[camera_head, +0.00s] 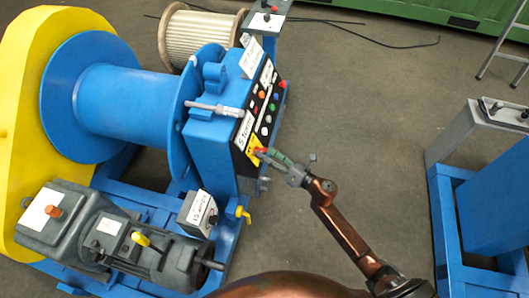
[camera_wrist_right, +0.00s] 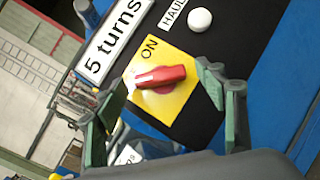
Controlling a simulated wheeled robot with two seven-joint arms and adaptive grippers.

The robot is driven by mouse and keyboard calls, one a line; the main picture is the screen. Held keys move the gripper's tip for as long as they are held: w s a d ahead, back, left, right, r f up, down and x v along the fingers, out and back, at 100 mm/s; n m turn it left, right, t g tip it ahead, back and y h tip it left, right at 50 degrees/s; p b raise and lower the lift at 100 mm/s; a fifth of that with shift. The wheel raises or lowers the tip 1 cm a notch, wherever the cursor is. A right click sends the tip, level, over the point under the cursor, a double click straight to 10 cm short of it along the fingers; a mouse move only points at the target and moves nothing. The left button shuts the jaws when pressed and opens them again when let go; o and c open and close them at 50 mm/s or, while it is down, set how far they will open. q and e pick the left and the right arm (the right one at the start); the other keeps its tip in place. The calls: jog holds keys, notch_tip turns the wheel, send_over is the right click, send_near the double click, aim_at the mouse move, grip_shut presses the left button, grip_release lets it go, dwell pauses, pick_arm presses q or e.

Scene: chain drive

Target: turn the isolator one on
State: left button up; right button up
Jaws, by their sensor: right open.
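The isolator is a red rotary handle (camera_wrist_right: 160,76) on a square yellow plate (camera_wrist_right: 183,100) marked ON. In the right wrist view the handle lies nearly level across the picture, and the ON mark sits above it. In the head view the yellow plate (camera_head: 252,152) is at the low end of the black control panel. My right gripper (camera_head: 268,152) is at this plate, coming from the lower right. In the wrist view its open green fingers (camera_wrist_right: 162,85) stand on either side of the handle, with no clear contact. My left gripper is not in view.
A "5 turns" label (camera_wrist_right: 113,41) and a white button (camera_wrist_right: 200,19) lie close to the plate. The panel, with several coloured buttons, is on a blue winch (camera_head: 110,95). A yellow tap-like lever (camera_head: 243,213) is below. Open floor (camera_head: 350,120) lies right of the winch.

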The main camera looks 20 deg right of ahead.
jog(key=shift+w+a, duration=0.35)
jog(key=shift+w, duration=0.15)
jog(key=c, duration=1.1)
